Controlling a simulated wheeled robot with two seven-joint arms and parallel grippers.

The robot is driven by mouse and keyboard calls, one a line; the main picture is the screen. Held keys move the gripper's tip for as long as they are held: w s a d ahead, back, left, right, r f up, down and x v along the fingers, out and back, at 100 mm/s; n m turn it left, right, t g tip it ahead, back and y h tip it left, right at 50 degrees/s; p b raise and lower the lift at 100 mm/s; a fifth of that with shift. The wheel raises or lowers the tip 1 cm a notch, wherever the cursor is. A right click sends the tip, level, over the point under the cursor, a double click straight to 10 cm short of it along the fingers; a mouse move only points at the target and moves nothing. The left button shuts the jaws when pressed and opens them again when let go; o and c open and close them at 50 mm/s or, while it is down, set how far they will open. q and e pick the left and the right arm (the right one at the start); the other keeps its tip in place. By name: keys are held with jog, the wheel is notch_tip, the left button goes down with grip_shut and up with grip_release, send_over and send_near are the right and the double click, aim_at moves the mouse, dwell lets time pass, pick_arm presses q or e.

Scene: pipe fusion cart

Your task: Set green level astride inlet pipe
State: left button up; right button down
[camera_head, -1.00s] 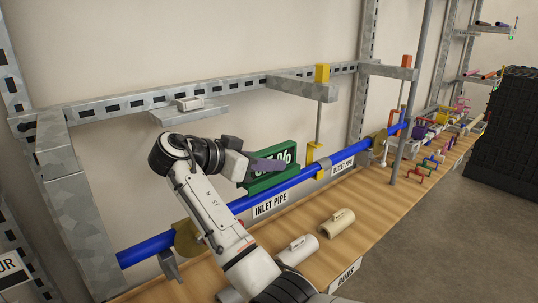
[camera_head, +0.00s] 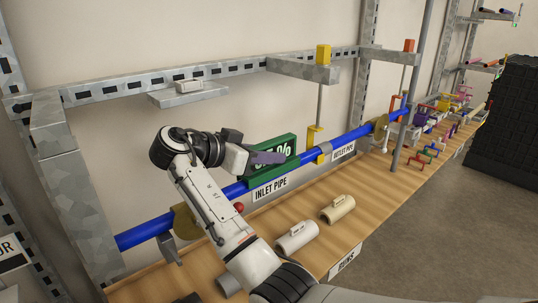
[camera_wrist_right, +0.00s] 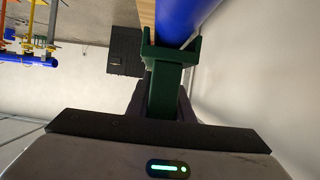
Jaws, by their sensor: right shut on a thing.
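The green level (camera_head: 285,145), a block with white text on its face, is at the inlet pipe in the head view, its lower edge along the blue inlet pipe (camera_head: 233,191). My right gripper (camera_head: 268,158) is shut on the level and covers part of its text. In the right wrist view the level (camera_wrist_right: 165,88) has a forked end facing the blue pipe (camera_wrist_right: 180,18), which appears between the two prongs. I cannot tell whether the level touches the pipe. My left gripper is not in view.
The INLET PIPE label (camera_head: 270,188) hangs below the pipe. A yellow clamp (camera_head: 314,136) stands to the right of the level. A metal shelf arm (camera_head: 190,95) is above.

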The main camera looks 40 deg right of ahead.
jog(key=c, duration=1.5)
grip_release()
